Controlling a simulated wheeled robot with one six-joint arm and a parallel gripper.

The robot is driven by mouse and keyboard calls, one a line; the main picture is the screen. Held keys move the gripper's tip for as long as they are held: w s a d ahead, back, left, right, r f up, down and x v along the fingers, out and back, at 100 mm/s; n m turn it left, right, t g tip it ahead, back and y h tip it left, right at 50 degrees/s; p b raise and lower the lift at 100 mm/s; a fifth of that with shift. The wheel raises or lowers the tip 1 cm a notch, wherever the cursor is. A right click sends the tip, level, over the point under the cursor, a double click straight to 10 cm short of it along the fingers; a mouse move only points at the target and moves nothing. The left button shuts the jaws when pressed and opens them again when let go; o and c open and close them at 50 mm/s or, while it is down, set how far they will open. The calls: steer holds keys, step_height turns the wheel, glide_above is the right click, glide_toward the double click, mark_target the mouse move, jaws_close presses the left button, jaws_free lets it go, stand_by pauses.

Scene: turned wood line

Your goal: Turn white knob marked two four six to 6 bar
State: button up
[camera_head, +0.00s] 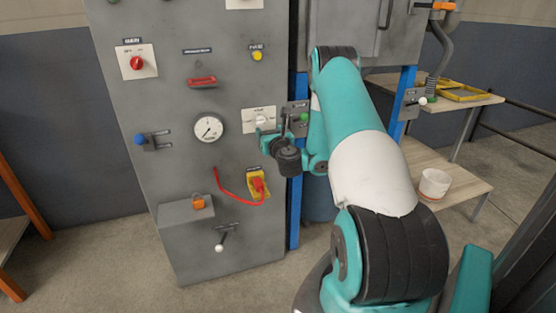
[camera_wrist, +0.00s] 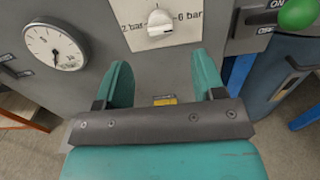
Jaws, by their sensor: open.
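The white knob (camera_wrist: 159,22) sits on a pale plate (camera_wrist: 140,40) with "2 bar" printed at its left and "6 bar" at its right. Its pointer appears to point roughly up in the wrist view, but the top is near the frame edge. In the head view the knob (camera_head: 261,119) is partly behind my gripper. My gripper (camera_wrist: 165,75) is open and empty, its two teal fingers apart, below the knob in the wrist view. No contact with the knob shows. My gripper (camera_head: 270,135) is in front of the grey panel in the head view.
A round gauge (camera_head: 209,128) is left of the knob. A red cable (camera_head: 232,195) with a plug hangs below. A blue post (camera_head: 294,215) stands at the panel's right edge.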

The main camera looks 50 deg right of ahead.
steer(key=b+v, duration=0.8)
steer(key=b, duration=0.3)
steer(key=shift+a, duration=0.1)
